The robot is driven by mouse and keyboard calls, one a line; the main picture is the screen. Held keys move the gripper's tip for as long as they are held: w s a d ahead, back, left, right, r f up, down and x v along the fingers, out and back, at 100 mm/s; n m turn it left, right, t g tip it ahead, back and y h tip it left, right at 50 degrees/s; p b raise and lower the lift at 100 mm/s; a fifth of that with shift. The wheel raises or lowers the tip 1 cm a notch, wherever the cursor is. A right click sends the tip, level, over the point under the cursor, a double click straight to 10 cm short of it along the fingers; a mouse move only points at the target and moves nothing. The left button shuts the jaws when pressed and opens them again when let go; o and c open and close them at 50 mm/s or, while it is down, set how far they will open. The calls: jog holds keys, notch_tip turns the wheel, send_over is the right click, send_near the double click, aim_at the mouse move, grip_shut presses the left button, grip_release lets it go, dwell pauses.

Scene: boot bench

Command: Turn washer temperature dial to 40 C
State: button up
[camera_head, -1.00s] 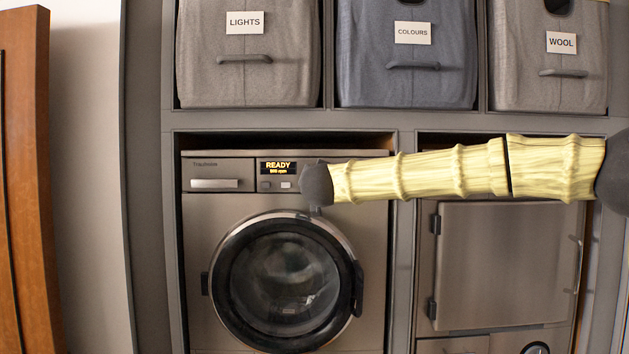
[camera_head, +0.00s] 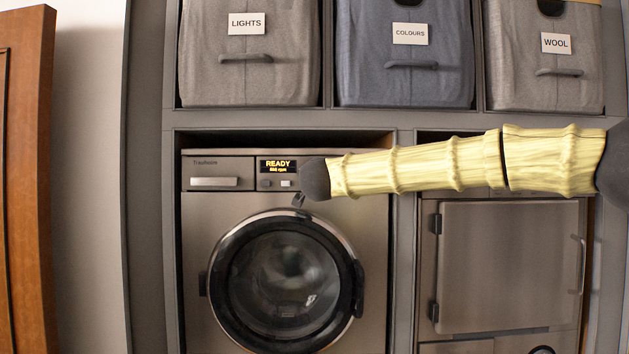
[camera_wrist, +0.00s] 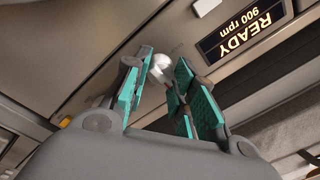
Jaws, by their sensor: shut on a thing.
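The washer (camera_head: 365,260) stands in the lower left bay, with its round door closed. Its display (camera_head: 277,166) reads READY above a small rpm line; in the wrist view the display (camera_wrist: 243,28) reads READY, 900 rpm. In the wrist view a small silver knob (camera_wrist: 160,69) sits between the teal pads of my gripper (camera_wrist: 164,66), which is shut on it. No temperature mark or 40 is readable, so I cannot tell the knob's setting or whether it is the temperature dial. In the head view my dark wrist hides the panel right of the display.
Two small buttons (camera_head: 286,183) sit under the display and a drawer (camera_head: 215,182) is to its left. A closed metal-doored appliance (camera_head: 505,265) stands right of the washer. Fabric bins (camera_head: 250,80) fill the shelf above. My arm crosses in from the right.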

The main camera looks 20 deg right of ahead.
jog(key=shift+d, duration=0.1)
dwell(0.3)
jog(key=o, duration=1)
jog(key=shift+d, duration=0.1)
jog(key=shift+o, duration=0.2)
jog(key=v, duration=1.2)
jog(key=shift+f, duration=0.1)
